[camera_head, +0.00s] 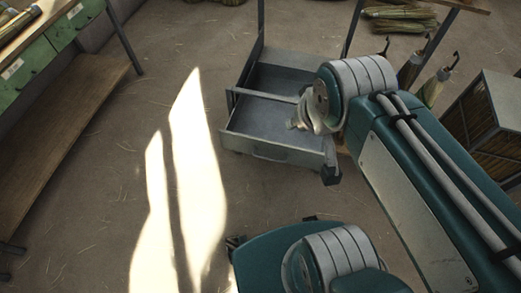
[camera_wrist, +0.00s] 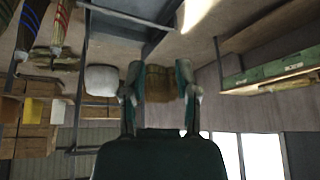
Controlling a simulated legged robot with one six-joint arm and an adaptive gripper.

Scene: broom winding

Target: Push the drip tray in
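The drip tray (camera_head: 268,151) is a shallow grey metal drawer low in a metal frame. In the head view it sticks out of the frame toward me, with its empty inside showing. My arm crosses its right side and hides that part. My gripper (camera_wrist: 158,78) has its two fingers wide apart in the wrist view, with nothing between them. In the head view a dark part of my gripper is near the tray's front right corner; I cannot tell whether it touches. Grey metal shows at the top of the upside-down wrist view, but I cannot tell if it is the tray.
A green drawer bench (camera_head: 48,58) and a wooden board (camera_head: 62,130) stand at the left. A crate-like cabinet (camera_head: 488,125) is at the right, near hanging brooms (camera_head: 432,88). Straw bundles (camera_head: 400,18) lie behind. The sunlit floor left of the tray is clear.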

